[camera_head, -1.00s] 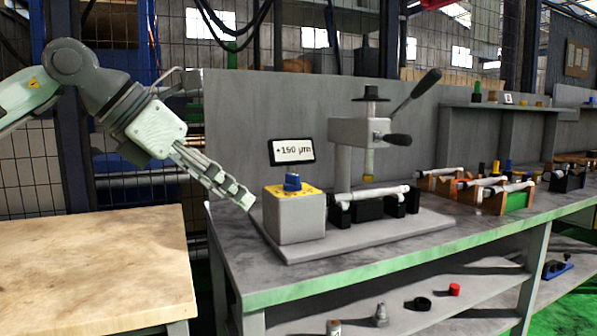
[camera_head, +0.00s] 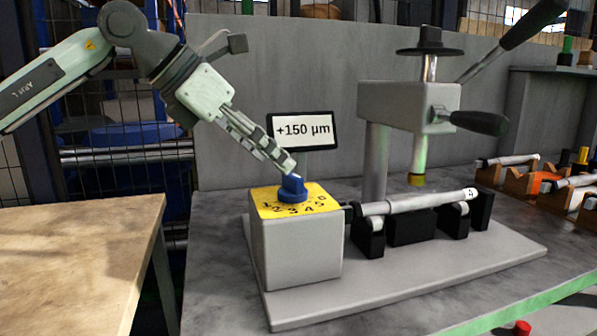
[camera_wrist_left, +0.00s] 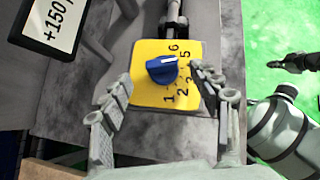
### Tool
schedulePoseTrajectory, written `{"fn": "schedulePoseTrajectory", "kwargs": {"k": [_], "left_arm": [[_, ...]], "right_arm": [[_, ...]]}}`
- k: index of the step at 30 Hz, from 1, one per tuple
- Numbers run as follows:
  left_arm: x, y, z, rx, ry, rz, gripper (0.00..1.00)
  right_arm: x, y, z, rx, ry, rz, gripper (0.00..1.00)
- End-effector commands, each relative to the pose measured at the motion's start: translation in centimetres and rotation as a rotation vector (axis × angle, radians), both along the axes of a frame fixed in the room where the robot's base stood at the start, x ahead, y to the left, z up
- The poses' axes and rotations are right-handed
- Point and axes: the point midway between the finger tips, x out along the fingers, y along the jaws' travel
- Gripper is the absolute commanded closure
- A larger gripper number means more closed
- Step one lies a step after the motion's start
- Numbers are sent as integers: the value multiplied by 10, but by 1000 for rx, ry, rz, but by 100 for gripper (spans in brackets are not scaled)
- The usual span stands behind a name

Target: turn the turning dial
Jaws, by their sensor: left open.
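The turning dial is a blue knob (camera_head: 292,188) on the yellow numbered top (camera_head: 268,211) of a grey box (camera_head: 297,253). In the left wrist view the knob (camera_wrist_left: 161,70) has a white mark toward the right, the side of the higher numbers; the exact number is unclear. My left gripper (camera_head: 288,166) reaches down from the upper left, its fingertips close above the knob. In the left wrist view the open fingers (camera_wrist_left: 164,84) lie on either side of the knob, apart from it.
A display (camera_head: 303,130) behind the box reads +150 µm. Right of the box a shaft (camera_head: 420,202) rests on black supports, under a press-like stand (camera_head: 405,105) with levers. A wooden table (camera_head: 70,255) is at the left. Racks of parts (camera_head: 560,185) stand at the right.

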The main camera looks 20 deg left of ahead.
Motion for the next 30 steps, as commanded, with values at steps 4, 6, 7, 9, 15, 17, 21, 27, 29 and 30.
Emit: {"fn": "schedulePoseTrajectory", "kwargs": {"k": [4,6,7,9,15,17,21,27,29,30], "left_arm": [[12,-12,-18,0,4,-3,38],[18,-18,-26,-1,3,-3,38],[21,-20,-30,0,4,-2,38],[26,-24,-36,-1,3,-3,38],[34,-30,-46,-1,1,-1,38],[34,-31,-47,-1,1,-1,38],[35,-31,-47,-1,1,-1,38],[35,-31,-47,-1,1,-1,55],[35,-31,-47,-1,1,-1,63],[34,-31,-47,-1,1,-1,68]], "right_arm": [[-3,0,-1,0,6,0,100],[-3,0,-3,0,8,1,100],[-3,0,-4,0,9,1,100],[-3,0,-5,1,11,1,100],[-3,0,-7,2,13,1,100],[-2,0,-8,2,13,1,100],[1,0,-8,2,10,1,100],[2,0,-8,2,8,2,100],[1,0,-8,2,8,2,100],[2,0,-7,2,8,2,100]]}}
